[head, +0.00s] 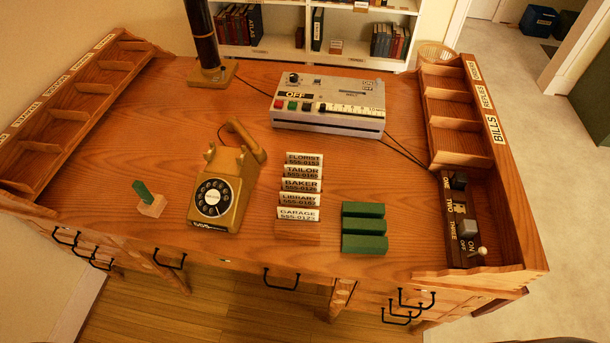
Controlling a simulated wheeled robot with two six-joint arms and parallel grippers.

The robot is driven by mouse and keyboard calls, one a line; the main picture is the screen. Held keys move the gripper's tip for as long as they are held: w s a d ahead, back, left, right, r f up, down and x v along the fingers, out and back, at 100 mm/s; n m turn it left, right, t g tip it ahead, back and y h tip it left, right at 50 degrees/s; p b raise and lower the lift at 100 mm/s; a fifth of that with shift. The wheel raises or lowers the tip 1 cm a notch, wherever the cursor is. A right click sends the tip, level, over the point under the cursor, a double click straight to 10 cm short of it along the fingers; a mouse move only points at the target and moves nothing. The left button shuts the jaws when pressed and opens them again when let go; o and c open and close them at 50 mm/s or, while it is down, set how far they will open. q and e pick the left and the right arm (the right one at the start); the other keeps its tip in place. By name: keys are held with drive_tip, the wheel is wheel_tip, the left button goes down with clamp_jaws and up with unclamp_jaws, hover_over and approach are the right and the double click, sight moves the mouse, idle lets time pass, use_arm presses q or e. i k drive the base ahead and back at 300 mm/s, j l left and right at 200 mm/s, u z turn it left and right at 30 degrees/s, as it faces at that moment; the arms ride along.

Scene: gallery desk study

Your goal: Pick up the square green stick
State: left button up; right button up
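A short green stick (143,191) stands tilted in a small pale wooden block (152,206) at the left front of the desk, left of the telephone. Its lower end is hidden in or behind the block, and I cannot tell whether its section is square. Several dark green bars (364,243) lie in a stepped stack at the front, right of the middle. Neither of my grippers is in view.
A mustard rotary telephone (223,190), a labelled card stand (297,229) and a grey machine (329,103) stand on the desk (150,120). Wooden pigeonhole racks line the left (85,97) and right (448,110) edges. A dark column (204,40) stands at the back.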

sight(139, 187)
drive_tip(key=u, duration=1.25)
